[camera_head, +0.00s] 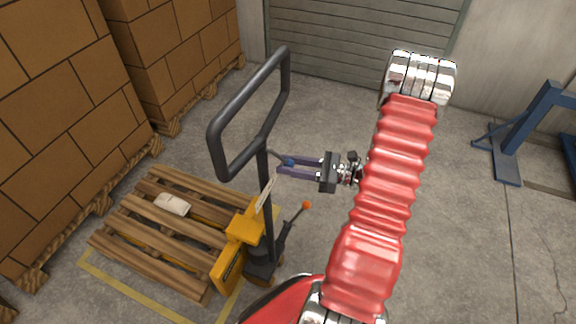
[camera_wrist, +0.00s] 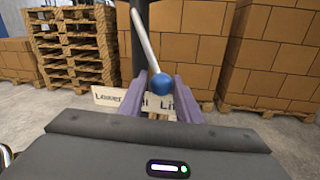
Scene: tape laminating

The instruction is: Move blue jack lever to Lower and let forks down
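The blue knob (camera_wrist: 159,84) of the jack lever sits between the two fingers of my gripper (camera_wrist: 161,92) in the wrist view, with its pale rod (camera_wrist: 145,40) rising up and left. In the head view the knob (camera_head: 289,162) shows by the upper finger of my gripper (camera_head: 282,167). The fingers stand apart, and I cannot tell whether either touches the knob. The label plate (camera_wrist: 107,97) behind reads "Lower" on the left and "Li..." on the right; its middle is partly hidden. The yellow pallet jack (camera_head: 244,228) stands with its forks under a wooden pallet (camera_head: 165,257).
The jack's black loop handle (camera_head: 218,150) rises left of my gripper. An orange-tipped pedal (camera_head: 306,205) sticks out below it. A white bag (camera_head: 172,204) lies on the pallet. Stacked cartons (camera_head: 60,120) stand at left, a blue frame (camera_head: 508,160) at right. Floor beyond is clear.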

